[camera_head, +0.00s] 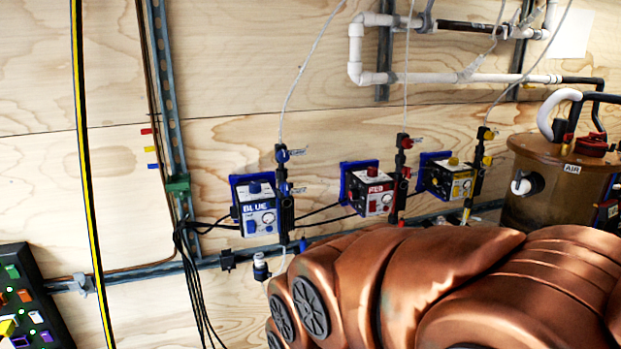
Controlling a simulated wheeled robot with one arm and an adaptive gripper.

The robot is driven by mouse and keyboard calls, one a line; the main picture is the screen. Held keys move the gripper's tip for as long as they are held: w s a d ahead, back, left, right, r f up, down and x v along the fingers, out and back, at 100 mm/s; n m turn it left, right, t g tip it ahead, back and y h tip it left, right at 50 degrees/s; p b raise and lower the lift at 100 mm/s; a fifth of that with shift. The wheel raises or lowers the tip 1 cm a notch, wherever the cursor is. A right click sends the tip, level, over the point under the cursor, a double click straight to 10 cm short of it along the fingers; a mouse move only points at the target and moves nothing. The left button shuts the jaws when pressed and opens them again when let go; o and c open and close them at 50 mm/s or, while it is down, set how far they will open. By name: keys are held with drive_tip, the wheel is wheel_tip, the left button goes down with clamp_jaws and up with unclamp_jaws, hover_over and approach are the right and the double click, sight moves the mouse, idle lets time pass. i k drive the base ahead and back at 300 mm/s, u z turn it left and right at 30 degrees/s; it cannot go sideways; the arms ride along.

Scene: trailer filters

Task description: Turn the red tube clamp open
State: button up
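The pump box marked RED (375,196) sits on a blue bracket on the plywood wall, right of centre. A dark vertical tube fitting (397,195) stands just right of it, with red parts (406,172) at its middle and top and a thin clear tube rising from it. I cannot tell which red part is the clamp or whether it is open. My copper-coloured arm fills the lower right and covers the area below the red and yellow boxes. My gripper does not show.
A BLUE box (259,208) and a yellow box (450,180) flank the red one, each with its own fitting. A brown tank marked AIR (551,179) stands at the right. White pipes (445,78) run above. Black cables hang at the left.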

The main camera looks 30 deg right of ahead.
sight(406, 142)
drive_tip(key=z, duration=1.3)
